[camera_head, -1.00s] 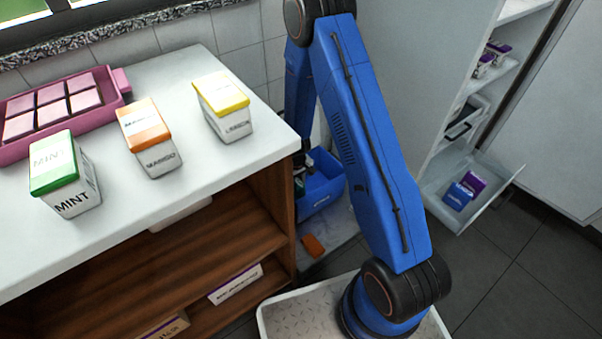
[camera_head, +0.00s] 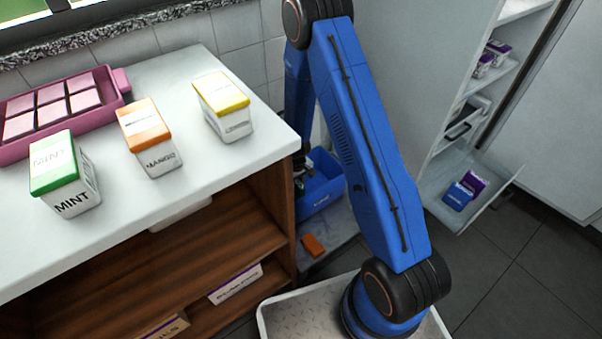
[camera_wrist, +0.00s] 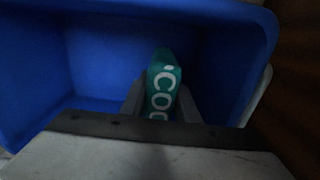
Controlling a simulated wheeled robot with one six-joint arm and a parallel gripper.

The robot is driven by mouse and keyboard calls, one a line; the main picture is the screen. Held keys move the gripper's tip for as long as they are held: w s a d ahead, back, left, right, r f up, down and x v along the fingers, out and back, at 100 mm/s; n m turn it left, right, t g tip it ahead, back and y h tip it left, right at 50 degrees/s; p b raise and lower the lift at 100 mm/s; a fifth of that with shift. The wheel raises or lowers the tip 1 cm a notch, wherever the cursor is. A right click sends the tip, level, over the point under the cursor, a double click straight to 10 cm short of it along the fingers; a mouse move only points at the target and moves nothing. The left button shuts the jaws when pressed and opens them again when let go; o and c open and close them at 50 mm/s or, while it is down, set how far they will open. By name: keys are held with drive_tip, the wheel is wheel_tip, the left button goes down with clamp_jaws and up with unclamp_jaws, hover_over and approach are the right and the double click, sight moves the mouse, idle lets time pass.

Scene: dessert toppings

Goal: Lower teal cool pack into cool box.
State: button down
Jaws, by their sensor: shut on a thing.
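The teal cool pack (camera_wrist: 163,85) with white letters shows in the wrist view, held upright between the two fingers of my gripper (camera_wrist: 160,100). The blue cool box (camera_wrist: 225,60) surrounds the pack in that view, with its floor and walls dark and otherwise bare where I can see. In the head view the cool box (camera_head: 325,185) stands low beside the wooden shelf unit, partly behind my arm. My gripper is mostly hidden there. I cannot tell whether the pack touches the box floor.
An orange block (camera_head: 313,245) lies on the low surface in front of the cool box. The wooden shelf unit (camera_head: 280,195) stands close on the left. Mint (camera_head: 65,175), mango (camera_head: 150,140) and yellow-lidded (camera_head: 222,107) tubs stand on the counter beside a pink tray (camera_head: 120,90).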

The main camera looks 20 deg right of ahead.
drive_tip(key=shift+f, duration=0.8)
idle(0.5)
drive_tip(key=c, duration=1.3)
unclamp_jaws()
wheel_tip(320, 180, up, 18)
drive_tip(key=shift+f, duration=0.25)
